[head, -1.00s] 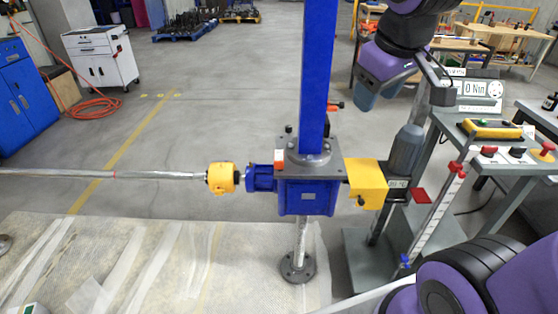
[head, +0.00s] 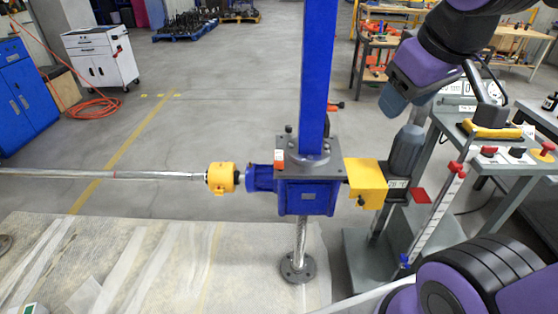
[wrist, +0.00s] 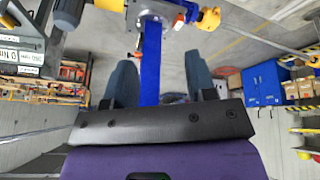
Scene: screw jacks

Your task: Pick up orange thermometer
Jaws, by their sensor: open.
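A yellow-orange hand-held device with dark parts (head: 492,130), which looks most like the thermometer, lies on the grey bench at the right in the head view. I cannot tell for sure that it is the thermometer. My gripper (head: 393,103) hangs in the air left of it and a little higher, apart from it. In the wrist view the two blue-grey fingers of my gripper (wrist: 160,82) stand wide apart with nothing held between them. The device is not clearly visible in the wrist view.
The blue screw jack column (head: 318,75) rises left of my gripper. A grey motor (head: 404,150) with a yellow guard (head: 366,182) stands below it. Red and black push buttons (head: 517,152) sit in front of the device. A display box (head: 470,88) is partly hidden behind my arm.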

